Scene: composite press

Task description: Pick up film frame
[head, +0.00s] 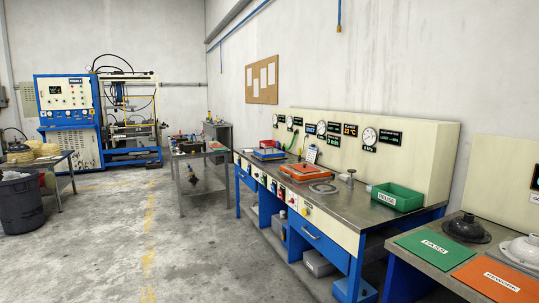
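I cannot tell for certain which thing is the film frame. An orange flat frame-like piece (303,173) lies on the grey top of the long workbench (345,204). A blue and red flat piece (268,154) lies farther back on the same bench. A pale flat ring or disc (324,188) lies just in front of the orange piece. My gripper is not in view, and nothing shows it near any of these.
A green bin (397,197) stands at the bench's right end. The near right table holds a green PASS mat (425,247) and an orange REWORK mat (498,280). A small grey table (203,154) and blue press (70,115) stand farther back. Concrete floor at left centre is clear.

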